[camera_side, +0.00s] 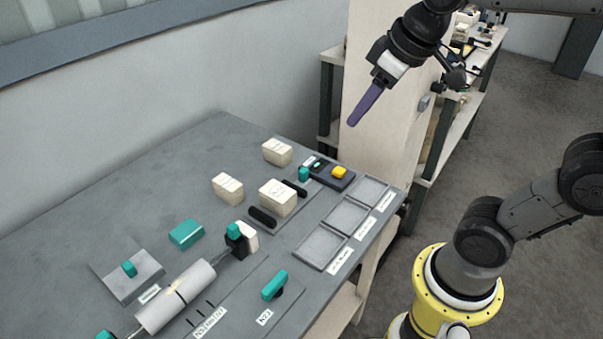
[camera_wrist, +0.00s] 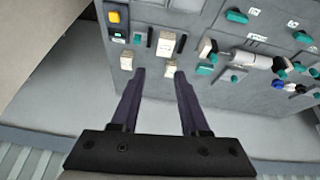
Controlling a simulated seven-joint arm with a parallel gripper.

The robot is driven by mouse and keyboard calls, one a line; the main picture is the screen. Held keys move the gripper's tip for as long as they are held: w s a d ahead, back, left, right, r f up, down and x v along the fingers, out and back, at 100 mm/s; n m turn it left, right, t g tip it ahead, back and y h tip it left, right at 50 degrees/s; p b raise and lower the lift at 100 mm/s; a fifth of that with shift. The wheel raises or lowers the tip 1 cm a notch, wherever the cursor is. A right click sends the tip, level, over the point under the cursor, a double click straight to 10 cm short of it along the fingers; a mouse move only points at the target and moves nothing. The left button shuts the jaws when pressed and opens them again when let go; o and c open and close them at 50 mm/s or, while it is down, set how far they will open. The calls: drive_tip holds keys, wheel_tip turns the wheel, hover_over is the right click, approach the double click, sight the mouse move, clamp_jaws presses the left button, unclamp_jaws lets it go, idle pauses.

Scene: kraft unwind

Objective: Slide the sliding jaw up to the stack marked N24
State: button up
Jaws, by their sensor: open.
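A cream block stack (camera_side: 278,199) stands between two black bars, one at its front left (camera_side: 262,218) and one at its back right (camera_side: 294,188). The stack also shows in the wrist view (camera_wrist: 166,44). A small teal handle (camera_side: 304,174) stands upright beside the back-right bar and shows in the wrist view (camera_wrist: 137,66); I cannot tell for sure which part is the sliding jaw. Two more cream blocks (camera_side: 277,152) (camera_side: 227,186) stand farther back. Markings on the blocks are too small to read. My gripper (camera_wrist: 159,74) is open and empty, high above the bench (camera_side: 353,124).
A dark box with a yellow button (camera_side: 339,172) and grey trays (camera_side: 346,216) lie at the right edge. A roller with teal-handled parts (camera_side: 175,297), a teal block (camera_side: 186,234) and a teal handle (camera_side: 274,285) occupy the front. The back-left bench is clear.

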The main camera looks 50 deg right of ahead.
drive_tip(key=w+d+g, duration=0.1)
drive_tip(key=w+d, duration=0.1)
drive_tip(key=w, duration=0.5)
drive_tip(key=m+g, duration=0.1)
drive_tip(key=g, duration=0.3)
hover_over(304, 170)
wheel_tip(304, 170, down, 17)
wheel_tip(304, 170, down, 13)
drive_tip(key=shift+r, duration=0.1)
clamp_jaws()
